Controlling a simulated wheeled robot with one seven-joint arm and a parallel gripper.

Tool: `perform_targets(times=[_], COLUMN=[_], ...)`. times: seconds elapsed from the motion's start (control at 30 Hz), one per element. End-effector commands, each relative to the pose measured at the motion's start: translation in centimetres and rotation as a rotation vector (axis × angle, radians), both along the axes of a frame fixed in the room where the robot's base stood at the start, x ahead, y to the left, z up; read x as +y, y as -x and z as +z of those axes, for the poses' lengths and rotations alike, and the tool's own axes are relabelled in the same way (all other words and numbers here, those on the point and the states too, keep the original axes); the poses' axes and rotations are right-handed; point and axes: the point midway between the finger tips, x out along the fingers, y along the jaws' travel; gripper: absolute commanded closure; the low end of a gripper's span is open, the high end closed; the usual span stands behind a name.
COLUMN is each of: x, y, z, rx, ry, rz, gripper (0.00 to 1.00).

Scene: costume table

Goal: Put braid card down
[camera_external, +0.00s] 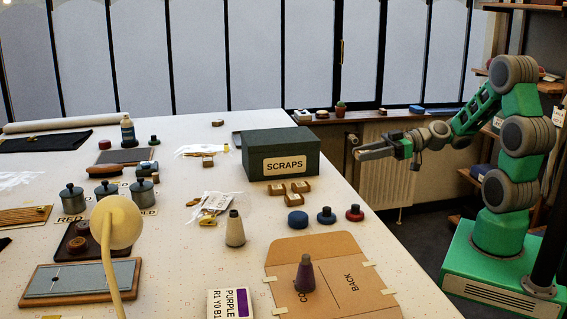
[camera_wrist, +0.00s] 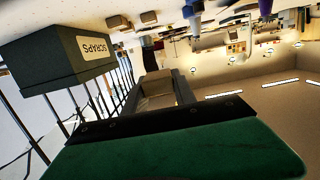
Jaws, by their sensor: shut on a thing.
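My gripper (camera_external: 361,151) reaches left from my green arm, in the air to the right of the table (camera_external: 340,207), beyond its right edge. In the wrist view its jaws (camera_wrist: 160,88) are shut on a small tan and grey piece, the braid card (camera_wrist: 156,84). Much of the card is hidden by the jaws, and its braid is too small to make out. The card is apart from the table top.
A dark green SCRAPS box (camera_external: 281,153) stands near the table's right edge; it also shows in the wrist view (camera_wrist: 50,62). Small wooden blocks (camera_external: 290,189), spools (camera_external: 326,215) and a brown folder (camera_external: 340,285) lie in front. A windowsill (camera_external: 375,116) runs behind my gripper.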

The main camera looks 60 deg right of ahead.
Motion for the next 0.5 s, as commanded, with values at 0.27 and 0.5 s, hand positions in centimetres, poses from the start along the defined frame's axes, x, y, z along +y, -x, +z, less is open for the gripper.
perform_targets(times=[0.27,0.5], x=[-0.1,-1.8], y=[1.4,-2.4], z=[1.2,-0.9], rx=[0.001,-0.009], ry=[-0.003,0.005], rz=[-0.001,-0.054], gripper=[1.0,1.0])
